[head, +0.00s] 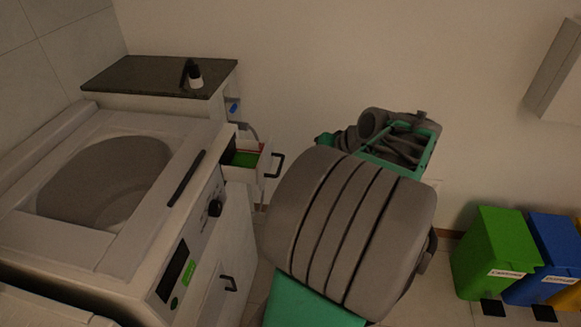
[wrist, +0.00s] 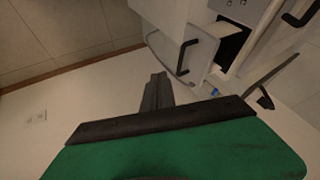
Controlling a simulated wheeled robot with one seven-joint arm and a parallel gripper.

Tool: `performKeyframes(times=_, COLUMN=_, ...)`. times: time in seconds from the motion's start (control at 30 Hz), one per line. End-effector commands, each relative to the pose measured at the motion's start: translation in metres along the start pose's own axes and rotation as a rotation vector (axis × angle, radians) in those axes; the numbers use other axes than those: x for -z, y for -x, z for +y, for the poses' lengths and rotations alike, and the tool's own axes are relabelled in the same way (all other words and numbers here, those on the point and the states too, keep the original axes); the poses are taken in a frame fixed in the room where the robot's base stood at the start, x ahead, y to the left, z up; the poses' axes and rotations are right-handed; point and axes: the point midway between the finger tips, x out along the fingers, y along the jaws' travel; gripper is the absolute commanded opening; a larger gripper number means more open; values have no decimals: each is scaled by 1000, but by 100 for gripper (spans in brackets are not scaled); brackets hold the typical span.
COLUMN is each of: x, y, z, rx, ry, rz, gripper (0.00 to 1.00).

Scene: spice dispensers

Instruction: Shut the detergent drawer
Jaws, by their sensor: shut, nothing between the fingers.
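The detergent drawer (head: 247,160) stands pulled out of the white washer's front in the head view. Green and red show inside it, and a black loop handle (head: 276,165) is on its front. In the wrist view, what looks like the same drawer (wrist: 196,69), with a black handle (wrist: 185,57), is at the upper middle. My gripper (wrist: 158,78) is shut and empty. Its fingertips point toward the drawer front and appear apart from it, just below and left of the handle in that picture.
The washer (head: 120,245) fills the left side. A dark-topped counter (head: 135,75) behind it holds a small dark bottle (head: 195,77). Green (head: 495,250) and blue (head: 550,255) bins stand at the right. Plain wall lies behind my arm.

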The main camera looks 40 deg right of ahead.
Motion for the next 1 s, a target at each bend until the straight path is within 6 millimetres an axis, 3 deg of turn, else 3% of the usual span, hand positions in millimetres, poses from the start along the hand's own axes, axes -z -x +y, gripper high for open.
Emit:
performKeyframes(times=0.03, x=3, y=4, z=8, rx=1, ry=-17, rz=14, gripper=0)
performKeyframes(times=0.17, x=4, y=-4, z=10, rx=7, ry=-21, rz=21, gripper=0)
performKeyframes(times=0.63, x=5, y=-99, z=6, rx=6, ry=-16, rz=17, gripper=0)
performKeyframes(times=0.8, x=9, y=-105, z=-21, rx=5, ry=-15, rz=19, gripper=0)
performKeyframes(times=1.0, x=10, y=-108, z=-29, rx=4, ry=-19, rz=20, gripper=0)
